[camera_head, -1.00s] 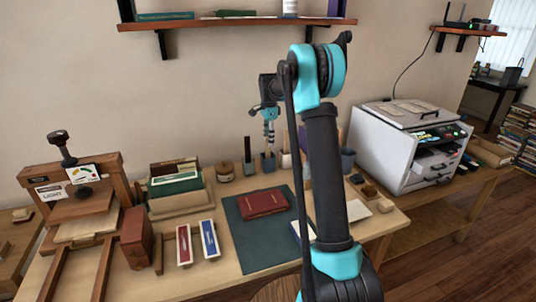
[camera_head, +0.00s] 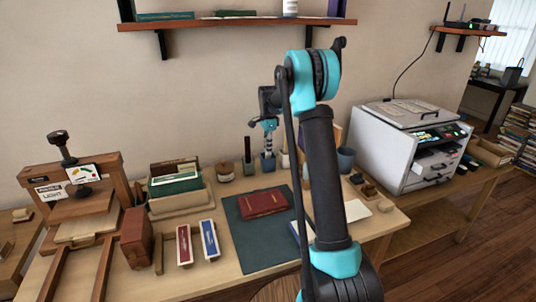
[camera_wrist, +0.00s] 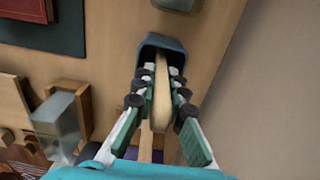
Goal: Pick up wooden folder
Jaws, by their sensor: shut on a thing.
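The wooden folder (camera_wrist: 161,105) is a pale, slim wooden stick in the wrist view. Its far end is inside a dark blue-grey cup (camera_wrist: 151,42), and its near end points back toward my palm. My gripper (camera_wrist: 163,78) is shut on it, with one finger on each side, close to the cup's rim. In the head view my gripper (camera_head: 268,132) hangs above the cup (camera_head: 268,165) at the back of the table. The folder is too small to make out there.
Another cup (camera_head: 346,160) and a brush-like upright item (camera_head: 247,154) stand nearby. A red book (camera_head: 264,203) lies on a dark green mat (camera_head: 243,237). A white machine (camera_head: 400,150) is at the right. A wall shelf (camera_head: 230,23) runs above.

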